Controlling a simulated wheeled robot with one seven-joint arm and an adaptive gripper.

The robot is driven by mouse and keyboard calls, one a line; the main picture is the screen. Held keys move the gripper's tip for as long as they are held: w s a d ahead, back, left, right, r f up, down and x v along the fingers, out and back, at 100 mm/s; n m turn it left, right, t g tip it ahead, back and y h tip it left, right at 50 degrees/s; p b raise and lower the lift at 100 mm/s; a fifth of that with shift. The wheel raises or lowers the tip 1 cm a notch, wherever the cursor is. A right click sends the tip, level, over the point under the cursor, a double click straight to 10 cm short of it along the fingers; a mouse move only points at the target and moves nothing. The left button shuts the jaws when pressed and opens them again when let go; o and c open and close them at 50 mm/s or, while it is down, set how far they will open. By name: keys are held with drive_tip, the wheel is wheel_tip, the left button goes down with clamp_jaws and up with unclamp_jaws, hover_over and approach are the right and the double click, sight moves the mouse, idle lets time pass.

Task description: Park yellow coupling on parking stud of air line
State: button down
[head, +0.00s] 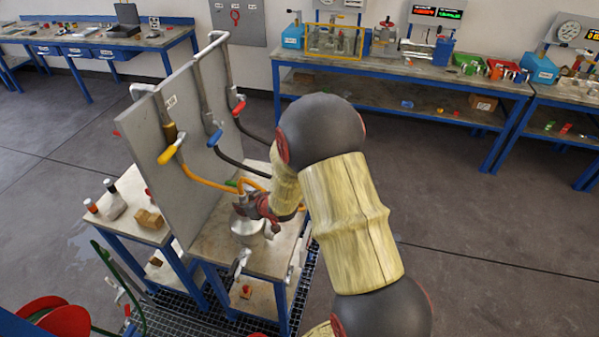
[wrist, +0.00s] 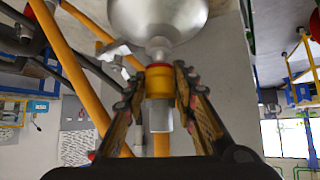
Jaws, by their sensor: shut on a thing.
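The yellow coupling (wrist: 182,88), with a red ring and a metal end, sits between the fingers of my gripper (wrist: 169,80) in the wrist view. My gripper is shut on it. The coupling is in line with the neck of a silver vessel (wrist: 160,18); I cannot tell whether they are still joined. In the head view my gripper (head: 255,205) is just over the silver vessel (head: 247,229) on the bench. A yellow hose (head: 205,183) runs from the yellow-handled valve (head: 171,153) towards my gripper. I cannot make out the parking stud.
A grey upright panel (head: 165,135) stands on the left of the bench (head: 215,245). Pipes with blue (head: 215,137) and red (head: 239,107) valve handles and dark hoses are close to my gripper. A wooden block (head: 149,219) lies left of the panel. Open floor is to the right.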

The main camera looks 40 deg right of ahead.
sight(245, 198)
drive_tip(key=shift+r+p, duration=1.3)
drive_tip(key=shift+r, duration=0.4)
